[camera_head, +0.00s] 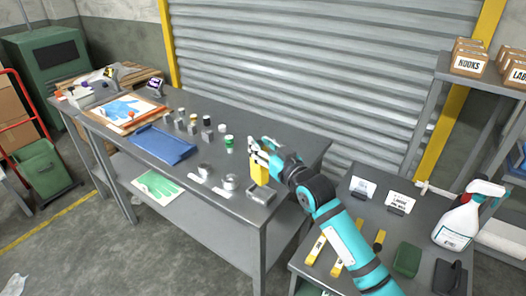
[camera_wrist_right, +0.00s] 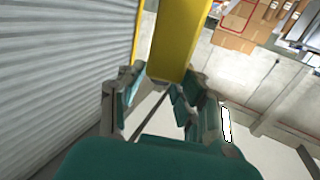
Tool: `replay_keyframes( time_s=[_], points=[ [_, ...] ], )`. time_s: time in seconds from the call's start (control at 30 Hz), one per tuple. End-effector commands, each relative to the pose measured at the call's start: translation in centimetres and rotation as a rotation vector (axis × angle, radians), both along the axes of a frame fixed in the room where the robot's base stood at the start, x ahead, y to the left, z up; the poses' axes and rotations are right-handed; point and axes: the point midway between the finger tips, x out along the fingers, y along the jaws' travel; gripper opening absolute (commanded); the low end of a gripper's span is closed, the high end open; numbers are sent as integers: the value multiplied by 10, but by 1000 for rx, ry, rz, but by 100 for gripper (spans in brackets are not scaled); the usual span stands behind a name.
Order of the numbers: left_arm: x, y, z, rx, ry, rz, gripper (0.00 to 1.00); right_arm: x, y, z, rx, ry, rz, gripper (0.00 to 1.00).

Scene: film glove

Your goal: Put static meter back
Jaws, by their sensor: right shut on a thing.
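A yellow block-shaped thing, which looks like the static meter (camera_head: 260,172), is held in my right gripper (camera_head: 264,152) above the right end of the long grey table (camera_head: 290,146). In the right wrist view the yellow thing (camera_wrist_right: 180,40) stands between the fingers of my right gripper (camera_wrist_right: 160,88), which are shut on it. A small grey open tray (camera_head: 262,194) lies on the table just below the yellow thing in the head view; I cannot tell whether they touch. My left gripper is not in view.
The lower right table holds yellow tools (camera_head: 315,249), label cards (camera_head: 399,201) and a spray bottle (camera_head: 459,222). A corrugated shutter (camera_head: 290,70) stands behind.

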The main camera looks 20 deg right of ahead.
Motion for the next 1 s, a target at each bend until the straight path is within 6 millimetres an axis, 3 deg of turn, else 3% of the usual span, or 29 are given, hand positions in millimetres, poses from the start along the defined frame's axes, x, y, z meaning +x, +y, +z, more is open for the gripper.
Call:
replay_keyframes(
  time_s=[0.17,0.3,0.4,1.0],
  points=[
    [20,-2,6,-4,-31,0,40,14,-10,1,0,-1,-2,0],
    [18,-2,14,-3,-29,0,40,11,-8,-25,1,4,-2,0],
    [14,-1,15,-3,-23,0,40,11,-8,-34,2,0,-1,0],
    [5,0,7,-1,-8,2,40,11,-7,-46,1,-2,-1,0]
  ],
)
